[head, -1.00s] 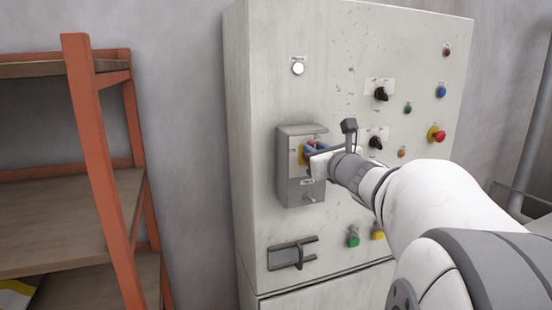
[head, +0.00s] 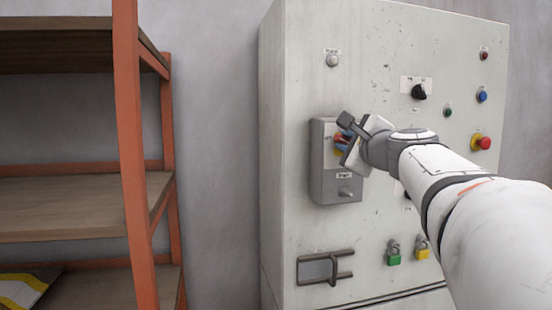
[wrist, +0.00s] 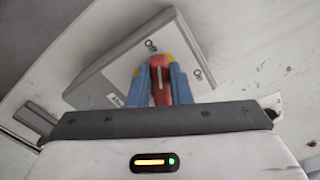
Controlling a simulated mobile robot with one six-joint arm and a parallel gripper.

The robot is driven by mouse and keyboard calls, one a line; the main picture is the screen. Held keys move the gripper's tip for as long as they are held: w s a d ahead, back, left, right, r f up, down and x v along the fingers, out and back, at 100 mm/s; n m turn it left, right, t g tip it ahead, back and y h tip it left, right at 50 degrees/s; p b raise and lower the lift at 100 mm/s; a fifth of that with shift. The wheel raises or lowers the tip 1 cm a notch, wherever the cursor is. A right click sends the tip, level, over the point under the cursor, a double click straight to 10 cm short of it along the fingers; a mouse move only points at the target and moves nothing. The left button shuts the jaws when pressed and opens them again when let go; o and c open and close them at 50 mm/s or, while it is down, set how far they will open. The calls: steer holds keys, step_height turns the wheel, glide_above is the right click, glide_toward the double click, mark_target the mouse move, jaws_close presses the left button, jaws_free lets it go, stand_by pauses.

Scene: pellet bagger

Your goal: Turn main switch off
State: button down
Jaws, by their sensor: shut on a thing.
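The main switch is a red rotary handle (wrist: 160,80) on a yellow plate on a grey box (head: 335,188). The box is mounted on the front of a pale cabinet. My gripper (head: 343,143) is at the switch, tilted, and hides part of it. In the wrist view, its two blue fingers (wrist: 160,86) are shut on the red handle, one on each side. A white line on the handle runs roughly up the picture. Small position labels show on the box face, one above the handle and one to its right.
The cabinet (head: 300,225) carries a dull lamp (head: 333,60), a black knob (head: 419,91), a red button (head: 483,143) and green (head: 393,254) and yellow (head: 421,247) padlocks. A latch handle (head: 325,267) sits low. An orange-framed shelf (head: 132,150) stands left.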

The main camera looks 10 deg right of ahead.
steer(key=n+b, duration=0.2)
steer(key=f+n+b, duration=0.1)
steer(key=b, duration=0.1)
steer(key=n+b, duration=0.2)
steer(key=shift+a+f+n, duration=0.1)
steer(key=shift+f+n, duration=0.2)
steer(key=shift+r, duration=0.1)
steer(key=c, duration=1.5)
jaws_free()
steer(key=shift+o, duration=0.9)
steer(key=shift+w, duration=0.15)
steer(key=shift+r, duration=0.1)
